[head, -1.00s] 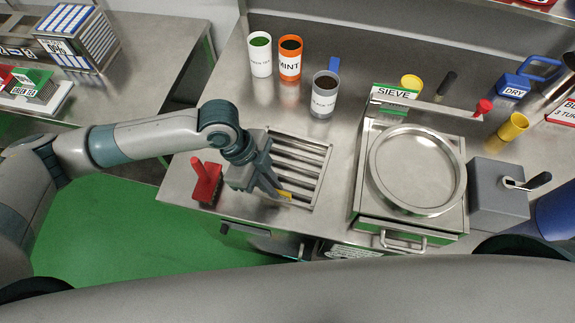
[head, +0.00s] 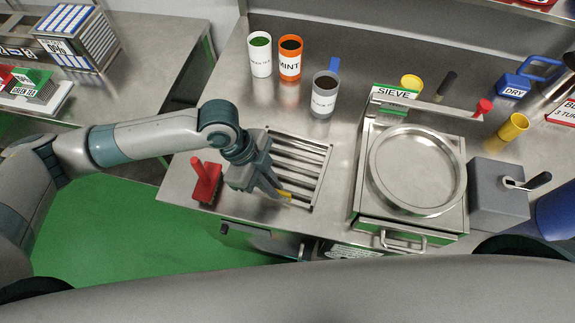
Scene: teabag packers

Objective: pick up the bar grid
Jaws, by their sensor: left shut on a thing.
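The bar grid (head: 301,160) is a silver metal frame with several parallel bars. It lies on the steel counter, left of the sieve unit. A small yellow part (head: 285,194) shows at its front left side. My left gripper (head: 277,191) is at this front left edge, shut on the bar grid by the yellow part. The gripper and wrist hide the left side of the grid. I cannot tell whether the grid is lifted off the counter. My right gripper is not in view.

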